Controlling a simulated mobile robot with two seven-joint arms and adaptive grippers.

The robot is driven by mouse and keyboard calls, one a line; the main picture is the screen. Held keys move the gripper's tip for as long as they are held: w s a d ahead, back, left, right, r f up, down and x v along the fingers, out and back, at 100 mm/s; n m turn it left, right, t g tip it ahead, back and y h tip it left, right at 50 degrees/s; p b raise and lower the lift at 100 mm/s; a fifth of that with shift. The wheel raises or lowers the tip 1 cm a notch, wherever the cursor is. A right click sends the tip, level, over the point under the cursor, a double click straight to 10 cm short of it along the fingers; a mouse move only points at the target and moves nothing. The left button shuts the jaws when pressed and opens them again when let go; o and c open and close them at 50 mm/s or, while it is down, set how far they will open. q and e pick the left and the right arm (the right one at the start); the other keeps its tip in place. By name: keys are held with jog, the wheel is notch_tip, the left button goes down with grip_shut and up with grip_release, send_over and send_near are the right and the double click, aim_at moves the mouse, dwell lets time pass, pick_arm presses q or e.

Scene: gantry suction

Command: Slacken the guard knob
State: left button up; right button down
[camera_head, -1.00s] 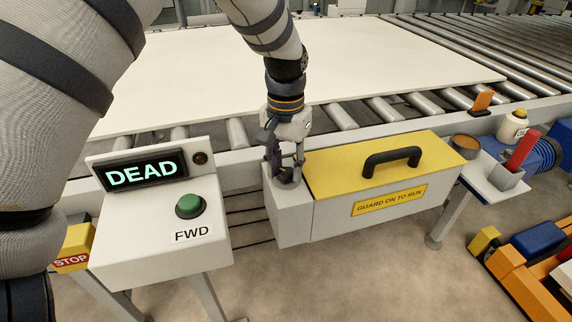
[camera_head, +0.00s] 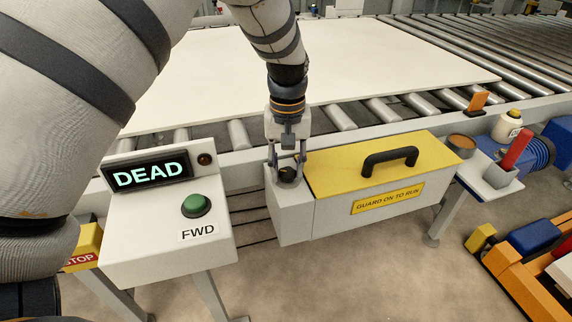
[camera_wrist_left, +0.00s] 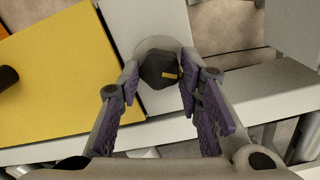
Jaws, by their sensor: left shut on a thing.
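The guard knob (camera_head: 288,175) is a dark, lobed knob on the top of the grey box end, just left of the yellow guard cover (camera_head: 330,172). In the left wrist view the knob (camera_wrist_left: 160,69) shows a small yellow mark on its right side. My left gripper (camera_head: 288,165) points down over it, with a finger on each side. In the left wrist view my left gripper (camera_wrist_left: 160,82) is shut on the knob. The guard cover has a black handle (camera_head: 390,160) and a "GUARD ON TO RUN" label. My right gripper is not in view.
A control box (camera_head: 165,230) with a "DEAD" display and a green FWD button (camera_head: 196,205) stands at the left. A yellow stop box (camera_head: 88,248) is beside it. A large white board (camera_head: 330,70) lies on the rollers behind. A red-handled item (camera_head: 516,150) stands at the right.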

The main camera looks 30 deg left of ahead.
aim_at(287, 170)
pick_arm(q)
jog(key=shift+n, duration=0.8)
jog(key=o, duration=1.2)
jog(key=shift+c, duration=0.2)
notch_tip(287, 170, up, 12)
